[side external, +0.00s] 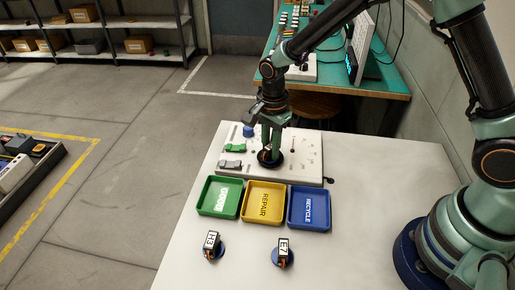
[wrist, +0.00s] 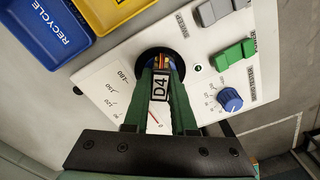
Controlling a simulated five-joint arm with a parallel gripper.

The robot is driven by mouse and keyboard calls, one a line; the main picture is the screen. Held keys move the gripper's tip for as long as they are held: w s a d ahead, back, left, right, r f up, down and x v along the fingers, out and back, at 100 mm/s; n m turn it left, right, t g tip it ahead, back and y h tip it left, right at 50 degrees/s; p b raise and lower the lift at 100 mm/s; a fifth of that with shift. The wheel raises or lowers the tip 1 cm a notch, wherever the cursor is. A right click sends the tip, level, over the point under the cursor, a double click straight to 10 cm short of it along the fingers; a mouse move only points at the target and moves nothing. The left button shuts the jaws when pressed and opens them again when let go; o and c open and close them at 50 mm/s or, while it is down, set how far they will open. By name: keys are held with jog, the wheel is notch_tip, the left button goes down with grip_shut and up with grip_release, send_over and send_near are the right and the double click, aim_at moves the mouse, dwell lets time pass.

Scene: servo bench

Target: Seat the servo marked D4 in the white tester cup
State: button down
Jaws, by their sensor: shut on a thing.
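The servo marked D4 (wrist: 160,89) is between the fingers of my gripper (wrist: 161,80), its label facing the wrist camera. My gripper (side external: 269,150) is shut on it and points down over the tester panel (side external: 310,172). The servo's far end, with orange and red wires, is at a dark round cup (wrist: 181,62) on the panel. The cup also shows in the side view (side external: 279,160) under my fingertips. It looks dark, not white. Whether the servo rests on the cup's floor is hidden.
Green (side external: 222,211), yellow (side external: 263,220) and blue (side external: 310,226) trays stand in front of the panel. Servos H3 (side external: 211,242) and E7 (side external: 283,249) stand on round blue bases nearer the front. The table's right is clear.

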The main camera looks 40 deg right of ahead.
jog(key=shift+f, duration=0.15)
dwell(0.5)
jog(key=c, duration=0.7)
grip_release()
jog(key=shift+o, duration=0.2)
jog(key=shift+r, duration=2.55)
jog(key=shift+r, duration=2)
